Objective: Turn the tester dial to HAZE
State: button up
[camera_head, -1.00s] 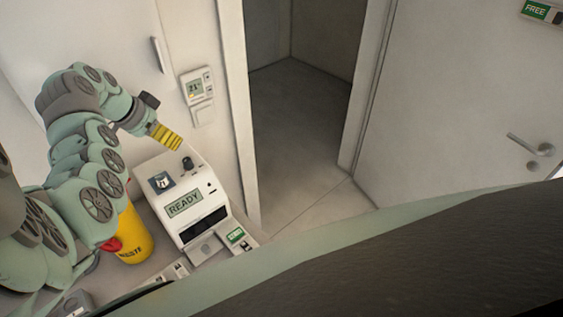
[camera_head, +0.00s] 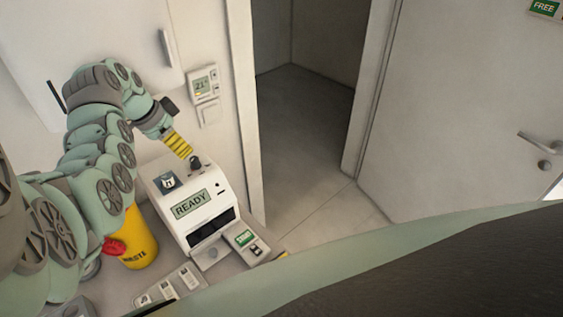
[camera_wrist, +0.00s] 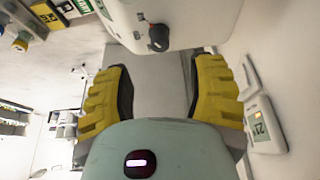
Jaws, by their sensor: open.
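The white tester (camera_head: 222,190) stands on the counter with its display reading READY. Its dial (camera_head: 196,163) is a small dark knob on the top, near the back edge. In the wrist view the dial (camera_wrist: 158,38) shows as a black knob with a red-orange mark, beside small icons. My gripper (camera_head: 184,149) has yellow ribbed fingers and hangs just behind and above the dial. In the wrist view my gripper (camera_wrist: 163,68) is open and empty, with the dial ahead of the gap between the fingertips, apart from both. I cannot read which setting the dial points to.
A yellow waste bin (camera_head: 139,245) with a red part stands left of the tester, close to my arm. A thermostat (camera_head: 202,83) is on the wall behind. A small device with a green screen (camera_head: 245,238) sits in front. The doorway lies to the right.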

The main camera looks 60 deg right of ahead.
aim_at(193, 159)
jog(key=shift+p+x, duration=0.75)
jog(key=shift+x, duration=0.95)
jog(key=shift+p+x, duration=0.35)
jog(key=shift+x, duration=0.45)
jog(key=shift+b+x, duration=0.4)
jog(key=shift+x, duration=0.75)
jog(key=shift+d+f, duration=0.1)
jog(key=shift+d, duration=0.05)
jog(key=shift+o, duration=0.4)
grip_shut()
